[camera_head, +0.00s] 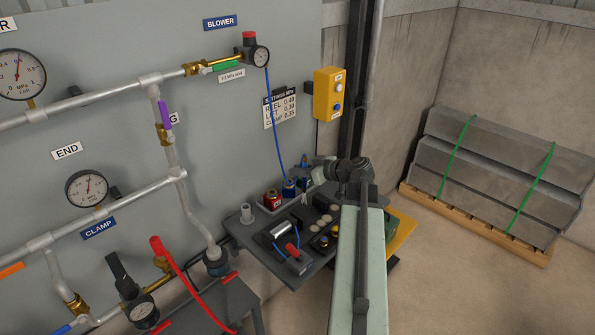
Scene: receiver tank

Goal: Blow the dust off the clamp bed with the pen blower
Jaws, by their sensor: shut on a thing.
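My gripper (312,172) is at the end of my pale green arm, above the back of a dark grey bench (255,248). It is small and partly hidden by my wrist. It appears shut on the pen blower, of which only a bit of blue shows; the thin blue hose (274,120) hangs from the BLOWER gauge down to this spot. On the bench, to the left and nearer, a dark fixture with a silver cylinder (281,229) and a red-knobbed part looks like the clamp. Its bed and any dust are too small to make out.
Red and blue small containers (271,199) stand in a tray at the bench's back. Round pale discs (322,207) and a yellow button lie right of the clamp. A yellow control box (327,94) hangs behind. Pipes and gauges fill the left panel. Floor at right is clear before a strapped stack (500,180).

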